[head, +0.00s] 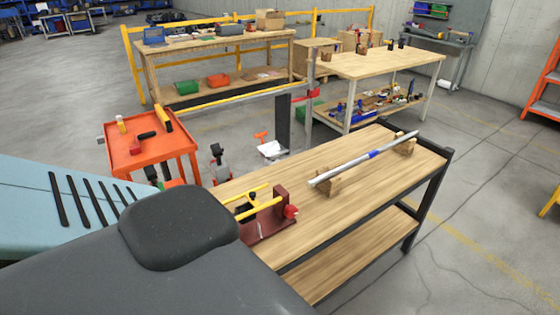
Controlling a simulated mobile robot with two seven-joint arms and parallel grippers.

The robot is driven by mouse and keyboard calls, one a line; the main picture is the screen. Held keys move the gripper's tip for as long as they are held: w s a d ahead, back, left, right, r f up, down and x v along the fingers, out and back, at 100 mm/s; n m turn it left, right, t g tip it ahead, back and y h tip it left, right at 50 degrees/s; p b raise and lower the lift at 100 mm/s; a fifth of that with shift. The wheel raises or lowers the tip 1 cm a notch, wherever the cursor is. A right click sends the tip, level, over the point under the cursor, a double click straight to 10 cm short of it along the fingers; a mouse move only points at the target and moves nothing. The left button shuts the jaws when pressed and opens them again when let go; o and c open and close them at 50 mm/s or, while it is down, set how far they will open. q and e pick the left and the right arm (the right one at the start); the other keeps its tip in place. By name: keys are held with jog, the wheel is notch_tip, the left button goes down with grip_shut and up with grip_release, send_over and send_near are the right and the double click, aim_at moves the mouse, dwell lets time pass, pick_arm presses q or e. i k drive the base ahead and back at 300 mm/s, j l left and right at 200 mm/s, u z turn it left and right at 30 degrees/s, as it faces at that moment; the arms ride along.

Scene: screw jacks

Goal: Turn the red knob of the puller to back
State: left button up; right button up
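The puller (272,228), a dark red tool with yellow bars, sits at the near left end of the wooden table (300,170). Its red knob (291,212) is at the puller's right end and faces right. No gripper of mine shows in the head view. The near left of the view is covered by a dark grey rounded shape, which hides part of the table's near left end.
An orange cart (150,147) with tools stands left. More workbenches (378,64) stand behind, with a yellow rail. The floor right of the table is clear.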

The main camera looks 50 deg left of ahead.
aim_at(290, 211)
jog(key=u, duration=1.4)
jog(key=i+l+u, duration=0.1)
jog(key=u, duration=0.3)
jog(key=l+u, duration=0.2)
jog(key=u, duration=0.25)
jog(key=l+u, duration=0.2)
jog(key=u, duration=0.2)
jog(key=l+u, duration=0.85)
jog(key=k+l+u, duration=0.15)
jog(key=l+u, duration=0.15)
jog(key=k+l+u, duration=0.5)
jog(key=l, duration=0.3)
jog(key=k+l+u, duration=0.15)
jog(key=l, duration=0.25)
jog(key=k+l, duration=1.1)
jog(key=i+l, duration=0.15)
jog(key=l, duration=0.2)
